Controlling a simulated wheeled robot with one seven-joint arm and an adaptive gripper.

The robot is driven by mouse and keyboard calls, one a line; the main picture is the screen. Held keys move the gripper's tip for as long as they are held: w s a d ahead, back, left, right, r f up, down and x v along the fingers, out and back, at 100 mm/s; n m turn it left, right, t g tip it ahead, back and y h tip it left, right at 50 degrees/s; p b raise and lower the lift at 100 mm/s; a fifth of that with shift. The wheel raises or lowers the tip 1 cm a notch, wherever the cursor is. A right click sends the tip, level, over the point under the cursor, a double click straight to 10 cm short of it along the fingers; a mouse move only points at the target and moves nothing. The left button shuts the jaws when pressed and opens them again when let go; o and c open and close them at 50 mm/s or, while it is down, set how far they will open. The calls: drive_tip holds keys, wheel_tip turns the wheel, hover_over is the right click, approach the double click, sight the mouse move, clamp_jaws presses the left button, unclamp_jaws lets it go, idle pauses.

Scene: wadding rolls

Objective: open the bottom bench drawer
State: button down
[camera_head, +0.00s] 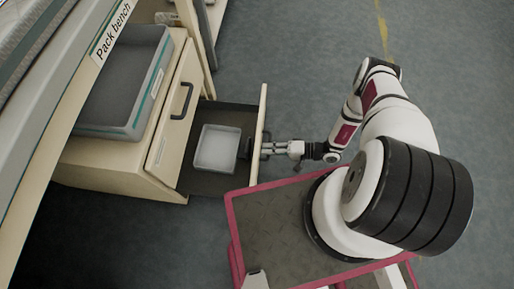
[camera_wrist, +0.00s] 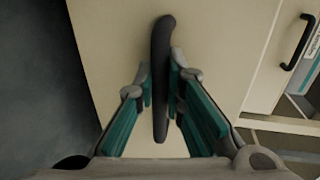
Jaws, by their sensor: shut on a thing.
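The bottom bench drawer (camera_head: 226,120) is pulled out from the cream bench cabinet, and its dark inside shows in the head view. A small white-grey tray (camera_head: 216,149) sits in it. The drawer's cream front (camera_head: 258,130) also fills the middle of the wrist view (camera_wrist: 110,50). My gripper (camera_head: 268,149) is at the outer side of this front. In the wrist view my gripper (camera_wrist: 160,92) is shut on the dark bar handle (camera_wrist: 161,55), with one finger on each side. In the head view the handle is hidden.
Above, a closed drawer with a dark handle (camera_head: 181,101) stays in the cabinet. A grey bin (camera_head: 132,90) stands on top of the cabinet, beside the "Pack bench" edge (camera_head: 105,45). My base is close to the open drawer's near corner. Grey floor (camera_head: 300,70) is free beyond the arm.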

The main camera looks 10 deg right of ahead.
drive_tip(key=shift+f+v, duration=0.2)
drive_tip(key=shift+v, duration=0.75)
drive_tip(key=shift+f+v, duration=0.2)
drive_tip(key=shift+v, duration=0.7)
drive_tip(key=shift+w+d, duration=0.1)
drive_tip(key=c, duration=1.9)
unclamp_jaws()
drive_tip(key=v, duration=1.2)
